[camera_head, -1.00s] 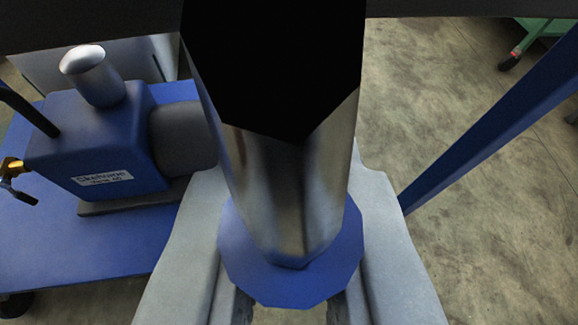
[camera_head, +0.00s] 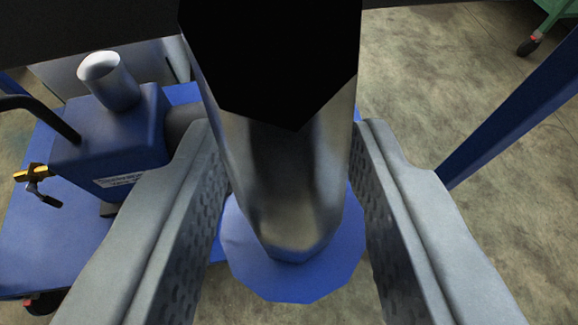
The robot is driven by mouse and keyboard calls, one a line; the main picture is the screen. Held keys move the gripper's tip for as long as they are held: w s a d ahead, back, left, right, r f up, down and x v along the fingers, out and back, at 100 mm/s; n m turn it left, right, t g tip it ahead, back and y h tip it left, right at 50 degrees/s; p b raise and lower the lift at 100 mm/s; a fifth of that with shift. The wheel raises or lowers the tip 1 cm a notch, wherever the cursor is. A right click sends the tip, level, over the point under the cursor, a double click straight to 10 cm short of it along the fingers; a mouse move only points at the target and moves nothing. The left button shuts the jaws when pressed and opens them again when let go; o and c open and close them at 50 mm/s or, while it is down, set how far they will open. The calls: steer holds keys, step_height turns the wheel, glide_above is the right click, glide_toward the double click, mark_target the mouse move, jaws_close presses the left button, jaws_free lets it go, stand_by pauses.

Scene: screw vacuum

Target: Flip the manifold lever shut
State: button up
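A small brass fitting (camera_head: 32,173) with a dark lever handle (camera_head: 48,198) sticks out of the left side of the blue pump (camera_head: 112,140). It is the only lever-like part I can make out; whether it is the manifold lever I cannot tell. The handle slants down to the right. My gripper (camera_head: 295,285) is open, its two grey fingers with textured inner pads spread wide. It is in front of and to the right of the pump, apart from the lever. A metal cylinder on a blue disc shows between the fingers, and part of the pump is hidden behind the left finger.
The pump stands on a blue cart deck (camera_head: 40,245) with dark wheels. A bent black pipe (camera_head: 40,108) and a silver cylinder (camera_head: 112,82) rise from it. A blue post (camera_head: 515,105) slants at the right. Bare concrete floor (camera_head: 440,80) lies beyond, with a green thing (camera_head: 553,10) at the top right.

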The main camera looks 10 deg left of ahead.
steer(key=v, duration=1.7)
steer(key=shift+s, duration=0.2)
steer(key=shift+r, duration=0.1)
